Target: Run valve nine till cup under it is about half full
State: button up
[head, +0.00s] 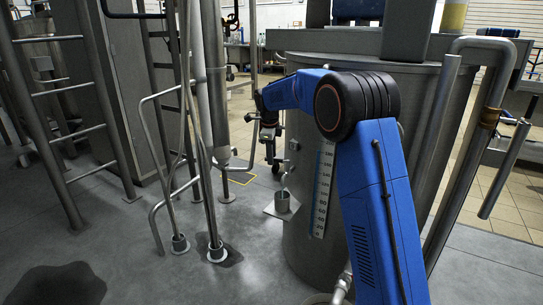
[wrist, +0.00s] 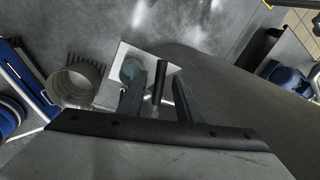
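A small grey cup (head: 282,201) stands on a pale square plate (head: 271,210) at the side of the big steel tank (head: 310,240). A small spout (head: 284,178) sits just above the cup; I cannot tell if liquid runs from it. The wrist view shows the cup (wrist: 131,68) from above on the plate (wrist: 158,68), bluish inside, its level unclear and its near side partly hidden by a finger. My gripper (wrist: 158,92) has its fingers apart, with a dark upright handle (wrist: 159,76) between them and gaps visible. In the head view my gripper (head: 270,142) is beside the tank, above the cup.
A blue-and-white numbered scale (head: 322,190) runs down the tank wall. Vertical pipes (head: 207,130) and a ladder-like frame (head: 75,110) stand at the left. A grey ring-shaped part (wrist: 74,84) shows left of the cup. Open floor (head: 130,245) lies front left.

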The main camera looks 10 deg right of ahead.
grip_shut()
jog(key=shift+w+d+m+h, duration=0.25)
jog(key=shift+w+m, duration=0.25)
jog(key=shift+m, duration=0.5)
jog(key=shift+w+d+m+h, duration=0.15)
jog(key=shift+w+d+m, duration=0.3)
jog(key=shift+m, duration=0.55)
jog(key=shift+a, duration=0.1)
grip_release()
jog(key=v, duration=1.7)
jog(key=shift+w+r, duration=0.25)
jog(key=shift+w, duration=0.05)
